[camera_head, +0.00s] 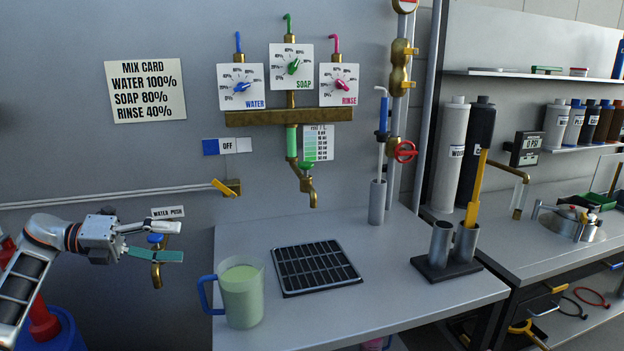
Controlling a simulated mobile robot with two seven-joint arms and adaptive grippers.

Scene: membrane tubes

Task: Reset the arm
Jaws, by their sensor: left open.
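My left gripper (170,241) comes in from the left edge, beside the wall and left of the bench. Its fingers are spread and nothing is between them. The lower finger, with a green pad, appears close to a small brass tap with a blue knob (155,239) under the "WATER PUSH" label; I cannot tell whether they touch. My left arm (50,237) bends up from the lower left. My right gripper and arm do not show.
A jug of green liquid (242,292) with a blue handle stands at the bench's front left. A black drain grid (316,267) lies beside it. A double tube holder (440,262) holds a yellow-handled tool (476,190). A brass spout (307,185) hangs above the bench.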

